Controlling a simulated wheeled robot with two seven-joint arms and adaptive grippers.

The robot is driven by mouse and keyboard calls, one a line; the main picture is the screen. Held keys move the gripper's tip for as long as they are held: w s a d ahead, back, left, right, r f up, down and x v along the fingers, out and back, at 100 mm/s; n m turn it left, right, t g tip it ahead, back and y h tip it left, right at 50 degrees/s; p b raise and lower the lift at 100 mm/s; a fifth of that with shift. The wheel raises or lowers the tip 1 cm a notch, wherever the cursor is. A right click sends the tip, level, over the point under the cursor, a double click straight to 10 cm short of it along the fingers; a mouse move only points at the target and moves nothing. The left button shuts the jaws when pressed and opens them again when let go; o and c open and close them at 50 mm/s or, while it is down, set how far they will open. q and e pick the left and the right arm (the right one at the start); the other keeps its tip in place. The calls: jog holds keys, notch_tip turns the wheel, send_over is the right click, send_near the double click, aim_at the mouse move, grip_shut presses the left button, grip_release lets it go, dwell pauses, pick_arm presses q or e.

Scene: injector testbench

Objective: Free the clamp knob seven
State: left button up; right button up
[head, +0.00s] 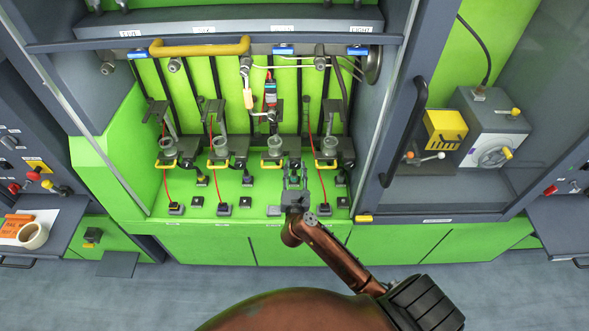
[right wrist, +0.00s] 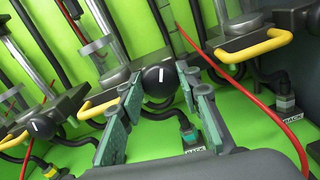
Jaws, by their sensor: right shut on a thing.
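A black ball knob with a white line mark (right wrist: 158,86) sits between the green-padded fingers of my right gripper (right wrist: 160,92) in the right wrist view. The fingers are shut on it from both sides. A second black knob with a white mark (right wrist: 42,128) is free at the left of the right wrist view. I cannot read a number on either knob. My left gripper is not in view.
Yellow clamp handles (right wrist: 252,47) flank the held knob, and a red cable (right wrist: 268,110) runs close on the right. Grey sockets with cables (right wrist: 192,138) stand below. A yellow bar (head: 200,48) crosses the bench above. A side pillar (head: 380,150) stands right of the bay.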

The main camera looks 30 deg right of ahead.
jog(key=shift+a+r+n+p, duration=0.15)
jog(key=shift+n+p, duration=0.35)
jog(key=shift+p, duration=0.3)
jog(key=n+p, duration=1.1)
jog(key=p, duration=0.2)
jog(key=shift+w+a, duration=0.1)
jog(key=n+p, duration=0.3)
jog(key=n, duration=0.1)
jog(key=shift+n, duration=0.3)
jog(key=shift+f+n+p, duration=0.15)
jog(key=shift+n+p, duration=0.5)
jog(key=shift+n, duration=0.35)
jog(key=shift+f+n+p, duration=0.15)
jog(key=shift+n+p, duration=0.45)
jog(key=shift+n, duration=0.4)
jog(key=o, duration=0.9)
jog(key=shift+w, duration=0.1)
jog(key=shift+c, duration=0.2)
